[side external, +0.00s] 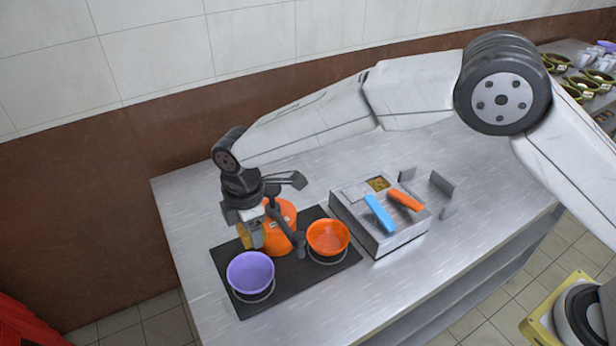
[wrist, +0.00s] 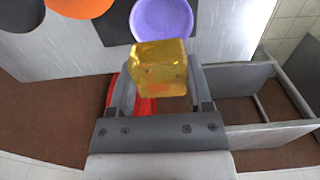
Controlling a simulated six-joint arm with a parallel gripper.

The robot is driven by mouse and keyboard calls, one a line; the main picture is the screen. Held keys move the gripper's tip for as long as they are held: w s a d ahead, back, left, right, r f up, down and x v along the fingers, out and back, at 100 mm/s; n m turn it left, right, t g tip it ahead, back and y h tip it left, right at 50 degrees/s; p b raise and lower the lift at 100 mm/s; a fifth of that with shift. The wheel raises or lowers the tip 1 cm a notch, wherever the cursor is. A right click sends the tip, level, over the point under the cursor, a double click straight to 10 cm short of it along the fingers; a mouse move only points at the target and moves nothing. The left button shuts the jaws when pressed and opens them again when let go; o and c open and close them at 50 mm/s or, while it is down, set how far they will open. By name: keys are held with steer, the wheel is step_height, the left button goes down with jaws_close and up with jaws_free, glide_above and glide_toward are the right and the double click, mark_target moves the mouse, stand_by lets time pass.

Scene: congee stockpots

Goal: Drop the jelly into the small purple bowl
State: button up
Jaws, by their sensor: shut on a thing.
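The jelly is a translucent yellow cube (wrist: 158,66), gripped between the two fingers of my gripper (wrist: 162,88). In the side view the jelly (side external: 250,236) hangs from my gripper (side external: 258,230), partly hidden by the fingers, in front of an orange pot. The small purple bowl (side external: 250,272) stands on a ring on the black mat, nearer the camera than the jelly, and looks empty. In the wrist view the purple bowl (wrist: 163,18) lies just beyond the jelly, cut by the top edge.
An orange pot (side external: 285,212) and an orange bowl (side external: 329,236) also stand on the black mat (side external: 300,275). A metal box (side external: 365,228) with a blue and an orange bar on top sits to their right. The steel counter (side external: 190,220) is clear at the left.

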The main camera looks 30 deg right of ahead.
steer(key=shift+f, duration=2.8)
steer(key=o, duration=1.3)
steer(key=shift+r, duration=0.1)
steer(key=shift+r, duration=3.8)
steer(key=shift+d, duration=0.15)
